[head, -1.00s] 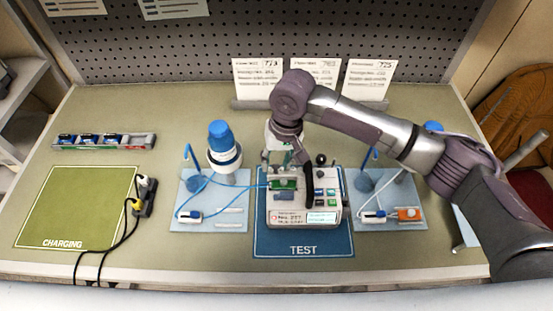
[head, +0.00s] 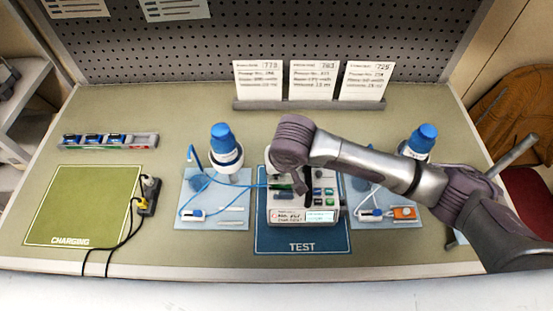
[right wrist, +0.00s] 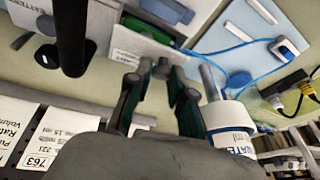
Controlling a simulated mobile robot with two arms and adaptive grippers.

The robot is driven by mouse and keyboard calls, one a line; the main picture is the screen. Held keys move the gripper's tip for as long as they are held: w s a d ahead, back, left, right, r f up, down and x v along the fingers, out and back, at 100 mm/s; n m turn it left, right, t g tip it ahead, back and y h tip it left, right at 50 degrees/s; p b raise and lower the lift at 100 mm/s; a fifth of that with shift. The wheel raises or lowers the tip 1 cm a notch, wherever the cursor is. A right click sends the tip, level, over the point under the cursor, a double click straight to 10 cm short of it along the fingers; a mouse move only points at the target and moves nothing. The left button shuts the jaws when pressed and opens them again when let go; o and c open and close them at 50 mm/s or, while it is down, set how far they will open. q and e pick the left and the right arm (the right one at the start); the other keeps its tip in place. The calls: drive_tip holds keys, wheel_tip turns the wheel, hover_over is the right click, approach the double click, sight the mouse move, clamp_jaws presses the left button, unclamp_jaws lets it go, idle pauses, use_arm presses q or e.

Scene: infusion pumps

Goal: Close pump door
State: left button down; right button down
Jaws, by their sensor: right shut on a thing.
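The infusion pump (head: 318,216) stands on the blue TEST mat (head: 262,236), its front with coloured buttons and a lit display towards me. Its top left part, with a bit of green, is mostly covered by my right wrist in the head view. In the right wrist view, the pale pump door (right wrist: 148,46) shows in front of a green part (right wrist: 128,36). My right gripper (right wrist: 158,70) has its fingertips together on a small grey piece at the door's edge. How far the door stands open I cannot tell. My left gripper is not in view.
Blue-capped bottles (head: 224,148) (head: 420,140) stand on light blue trays (head: 238,222) either side, with blue tubing to the pump from the left. Cards (head: 314,80) stand behind. The green CHARGING mat (head: 78,205) is empty, with black cables (head: 122,240) beside it.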

drive_tip(key=shift+s+f+t, duration=0.55)
drive_tip(key=shift+s+t, duration=0.1)
drive_tip(key=shift+t, duration=0.55)
drive_tip(key=shift+s+f+t+b, duration=0.2)
drive_tip(key=shift+t+b, duration=0.1)
drive_tip(key=shift+t, duration=0.25)
drive_tip(key=shift+s+f+t+b, duration=0.1)
drive_tip(key=shift+f+t+b, duration=0.15)
drive_tip(key=shift+t, duration=0.3)
drive_tip(key=c, duration=1)
unclamp_jaws()
drive_tip(key=v, duration=1.2)
drive_tip(key=shift+d, duration=0.1)
drive_tip(key=shift+s+f, duration=0.15)
